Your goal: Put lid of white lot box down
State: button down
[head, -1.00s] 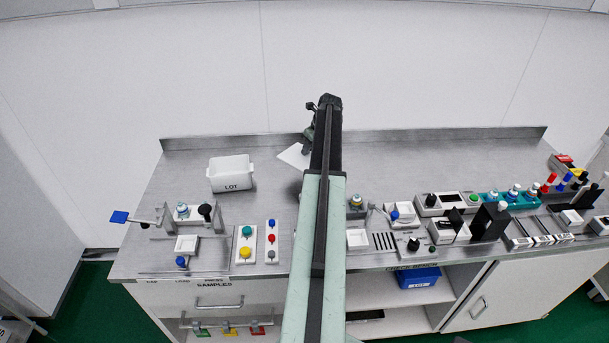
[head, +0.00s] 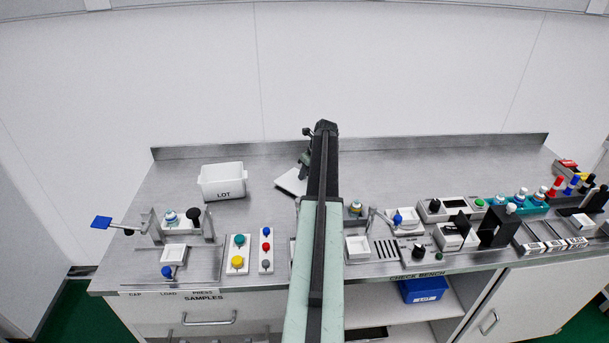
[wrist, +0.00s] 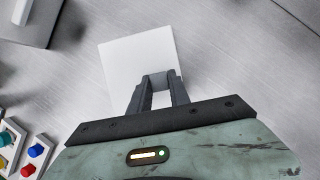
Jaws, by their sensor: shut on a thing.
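The white lid (head: 289,183) is a flat square plate at the middle of the steel bench, partly hidden by my arm in the head view. In the wrist view the lid (wrist: 135,62) extends out beyond my gripper (wrist: 158,78), whose fingers are shut on it. I cannot tell whether the lid touches the bench or hangs just above it. The white LOT box (head: 222,186) stands open on the bench, to the left of the lid. In the wrist view a corner of a box-like shape (wrist: 30,20) shows at upper left.
A panel with teal and yellow buttons (head: 238,255) and one with blue, red and grey buttons (head: 266,250) stand at the front. A press fixture (head: 173,254) is at front left. More devices (head: 450,235) line the right side. Bench behind the lid is clear.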

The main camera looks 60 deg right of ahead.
jog(key=c, duration=1.2)
grip_release()
jog(key=shift+f, duration=0.1)
jog(key=shift+s+r+p, duration=0.1)
jog(key=shift+r+p, duration=0.5)
jog(key=shift+p, duration=0.1)
jog(key=p+v, duration=1)
jog(key=v, duration=0.1)
jog(key=shift+s, duration=0.1)
